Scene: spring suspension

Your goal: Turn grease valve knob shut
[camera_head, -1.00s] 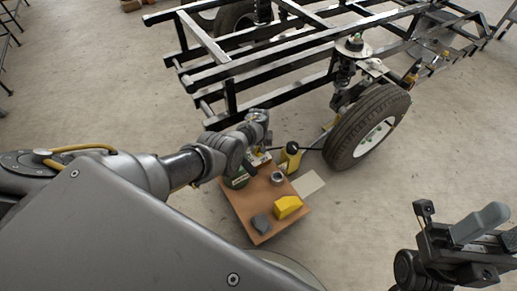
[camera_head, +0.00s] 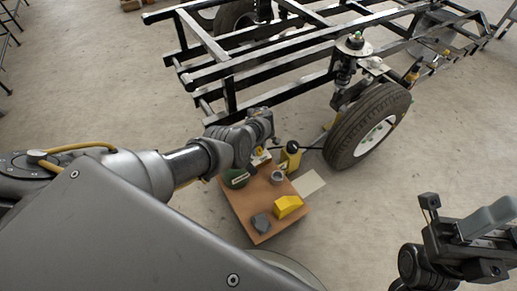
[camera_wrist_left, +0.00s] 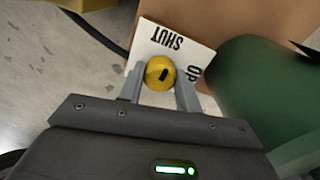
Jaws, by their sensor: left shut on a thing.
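The yellow grease valve knob (camera_wrist_left: 160,73) sits in front of a white label plate (camera_wrist_left: 172,45) in the left wrist view. A black mark on the knob slants toward the upper right. The plate reads "SHUT" upside down, and a partly hidden "OP" shows at its right. My left gripper (camera_wrist_left: 159,84) is shut on the knob, one finger on each side. In the head view my left wrist mostly hides the knob, at the far end of the brown board (camera_head: 257,215). My right gripper (camera_head: 475,225) is at the lower right, far from the board; its jaw opening is unclear.
A green cylinder (camera_wrist_left: 255,85) stands close beside the left gripper. On the board are a metal cup (camera_head: 277,177), a yellow block (camera_head: 287,206) and a grey lump (camera_head: 261,222). A yellow jack-like thing (camera_head: 290,157), the wheel (camera_head: 368,128) and black frame (camera_head: 235,72) are beyond.

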